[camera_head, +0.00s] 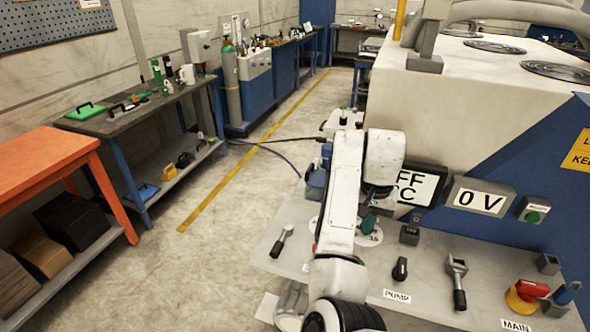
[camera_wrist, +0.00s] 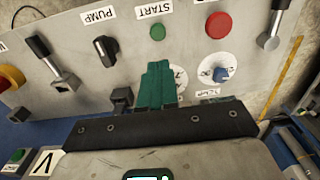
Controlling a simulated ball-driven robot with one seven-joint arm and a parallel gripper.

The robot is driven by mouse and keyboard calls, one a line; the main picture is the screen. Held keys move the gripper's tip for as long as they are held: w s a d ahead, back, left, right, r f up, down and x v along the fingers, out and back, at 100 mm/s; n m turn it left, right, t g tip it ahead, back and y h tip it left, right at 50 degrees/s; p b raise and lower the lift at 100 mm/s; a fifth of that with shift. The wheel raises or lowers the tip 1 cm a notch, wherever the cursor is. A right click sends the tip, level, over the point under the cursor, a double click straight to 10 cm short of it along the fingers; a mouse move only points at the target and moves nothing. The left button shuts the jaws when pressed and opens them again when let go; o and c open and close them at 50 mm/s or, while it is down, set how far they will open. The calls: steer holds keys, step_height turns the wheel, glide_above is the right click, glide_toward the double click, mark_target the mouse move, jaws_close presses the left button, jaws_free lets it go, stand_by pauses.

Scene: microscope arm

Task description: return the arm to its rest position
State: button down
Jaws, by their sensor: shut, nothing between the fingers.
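My white arm (camera_head: 345,190) reaches up from the bottom of the head view and bends over the grey control panel, its wrist beside the microscope's body. My gripper (camera_wrist: 158,68) has green fingers, pressed together with nothing between them. In the wrist view it hangs over the panel, below the green START button (camera_wrist: 157,32) and right of the black PUMP knob (camera_wrist: 104,48). I cannot tell whether the fingertips touch the panel. In the head view the arm hides part of the panel, and the wrist covers part of the display (camera_head: 425,186).
A red button (camera_wrist: 219,25), a blue knob (camera_wrist: 221,74) and levers stand on the panel (camera_head: 430,256). The 0 V display (camera_head: 480,198) is right of the wrist. A dark workbench (camera_head: 130,118) and orange table (camera_head: 45,158) stand left. The floor (camera_head: 235,215) between is clear.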

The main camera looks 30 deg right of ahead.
steer(key=s+f+n+h+b, duration=0.1)
steer(key=s+f, duration=0.3)
steer(key=s+f+n+h+b, duration=0.1)
steer(key=s+f+n, duration=0.1)
steer(key=s+f, duration=0.2)
steer(key=s+f+n+h+b, duration=0.1)
steer(key=s+f, duration=0.3)
steer(key=shift+s+a+f, duration=0.15)
steer(key=shift+a+f, duration=0.15)
steer(key=shift+a, duration=0.05)
steer(key=s+a+f+n+y+b, duration=0.1)
steer(key=s+a+f+n, duration=0.1)
steer(key=s+a+f, duration=0.2)
steer(key=s+a+f+n+y+b, duration=0.1)
steer(key=s+a+f+n, duration=0.2)
steer(key=s+a, duration=0.7)
steer(key=shift+s+a+f+n+t+y, duration=0.3)
steer(key=shift+s+a+f+t+y, duration=0.1)
steer(key=shift+s+f, duration=0.15)
